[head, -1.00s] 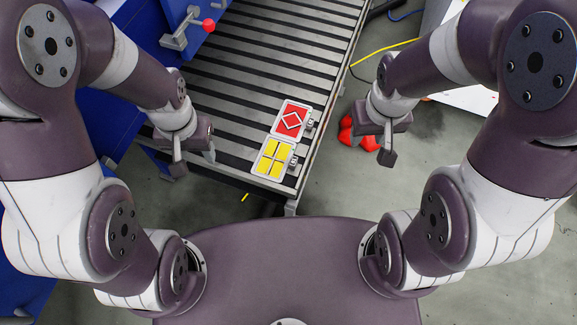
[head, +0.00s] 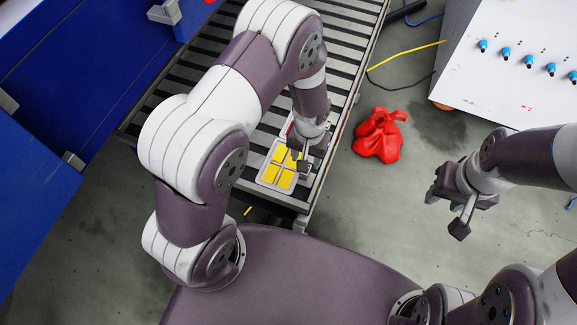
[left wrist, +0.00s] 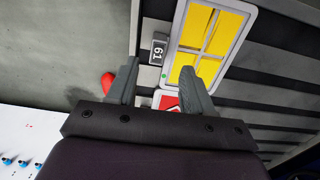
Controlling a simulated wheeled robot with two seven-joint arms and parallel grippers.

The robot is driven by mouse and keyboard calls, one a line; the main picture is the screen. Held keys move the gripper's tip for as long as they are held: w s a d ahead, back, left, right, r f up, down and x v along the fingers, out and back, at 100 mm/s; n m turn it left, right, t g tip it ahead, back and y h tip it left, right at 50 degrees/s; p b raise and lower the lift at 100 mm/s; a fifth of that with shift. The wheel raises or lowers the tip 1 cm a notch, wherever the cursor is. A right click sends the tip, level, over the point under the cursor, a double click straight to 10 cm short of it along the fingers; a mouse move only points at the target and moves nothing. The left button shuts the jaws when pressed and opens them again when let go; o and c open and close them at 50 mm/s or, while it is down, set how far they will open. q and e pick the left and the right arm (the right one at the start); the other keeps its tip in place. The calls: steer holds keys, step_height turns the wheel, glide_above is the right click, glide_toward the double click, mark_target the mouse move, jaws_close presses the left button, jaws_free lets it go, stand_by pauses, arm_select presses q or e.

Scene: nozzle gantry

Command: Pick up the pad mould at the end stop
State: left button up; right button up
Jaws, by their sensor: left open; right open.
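The mould with four yellow pads (head: 286,179) lies in a pale frame at the near end of the roller conveyor. In the left wrist view the yellow mould (left wrist: 211,37) lies ahead, with a dark tag marked 61 (left wrist: 158,50) at its side. My left gripper (head: 303,160) is above the mould's right edge. Its open fingers (left wrist: 162,66) show nothing between them but the view towards the tag and frame edge; contact is not clear. A red mould (left wrist: 168,102) is behind, mostly hidden by my gripper. My right gripper (head: 447,207) is open and empty over the floor.
The conveyor (head: 197,73) has a metal side rail close to the moulds. A blue machine (head: 80,80) stands at left. A red crumpled object (head: 379,135) lies on the floor. A white panel with blue knobs (head: 515,55) is at upper right, with cables nearby.

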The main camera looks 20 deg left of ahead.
mark_target(287, 165)
arm_select(q)
steer(key=f, duration=0.3)
steer(key=f+b, duration=0.1)
steer(key=f, duration=0.1)
steer(key=shift+s+d, duration=0.15)
steer(key=shift+s, duration=0.1)
steer(key=shift+r, duration=0.1)
jaws_close()
steer(key=shift+r, duration=0.15)
